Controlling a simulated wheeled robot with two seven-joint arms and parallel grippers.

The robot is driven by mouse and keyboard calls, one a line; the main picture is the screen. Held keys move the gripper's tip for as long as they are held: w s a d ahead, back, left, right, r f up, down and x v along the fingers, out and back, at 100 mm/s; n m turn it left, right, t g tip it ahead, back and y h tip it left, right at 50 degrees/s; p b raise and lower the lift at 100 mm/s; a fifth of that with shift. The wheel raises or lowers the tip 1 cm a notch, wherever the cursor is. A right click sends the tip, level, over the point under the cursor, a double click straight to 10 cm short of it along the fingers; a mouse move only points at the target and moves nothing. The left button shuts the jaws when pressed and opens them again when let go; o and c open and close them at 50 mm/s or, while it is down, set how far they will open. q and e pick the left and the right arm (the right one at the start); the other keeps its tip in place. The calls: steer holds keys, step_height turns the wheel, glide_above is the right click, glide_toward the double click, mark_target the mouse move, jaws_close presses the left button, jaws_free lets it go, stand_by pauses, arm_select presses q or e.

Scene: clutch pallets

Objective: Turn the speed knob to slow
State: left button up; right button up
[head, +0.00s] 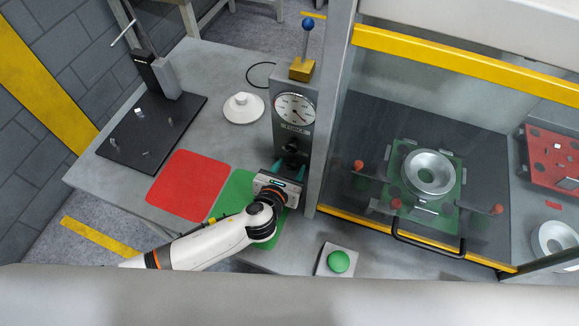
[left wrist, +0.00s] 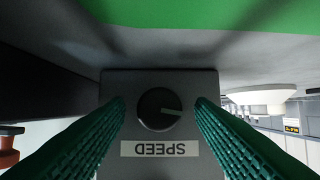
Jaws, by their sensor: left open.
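The round black speed knob (left wrist: 153,109) sits on a dark box (left wrist: 160,82) with a white SPEED label (left wrist: 160,149), upside down in the left wrist view. A pale mark on the knob points right in that view. My left gripper (head: 289,170) is open at the foot of the gauge column. Its two green ribbed fingers (left wrist: 160,115) lie on either side of the knob, with gaps visible between them and it. In the head view my gripper largely hides the knob. My right gripper is not in view.
The gauge column (head: 293,108) stands just beyond my gripper, with the glass-fronted enclosure (head: 430,130) to its right. A red mat (head: 187,186) and a green mat (head: 236,190) lie on the table. A green button (head: 339,261) is in front; a white round piece (head: 243,108) lies behind.

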arm_select(q)
steer(key=shift+w, duration=0.15)
steer(key=shift+c, duration=0.4)
steer(key=c, duration=0.9)
steer(key=shift+o, duration=0.2)
steer(key=shift+a+f+n+h, duration=0.1)
steer(key=shift+n+h, duration=0.5)
steer(key=shift+n, duration=0.3)
steer(key=shift+a+n+h+b, duration=0.1)
steer(key=shift+n+h+b, duration=0.3)
steer(key=shift+n+h, duration=0.8)
steer(key=shift+n+g, duration=0.3)
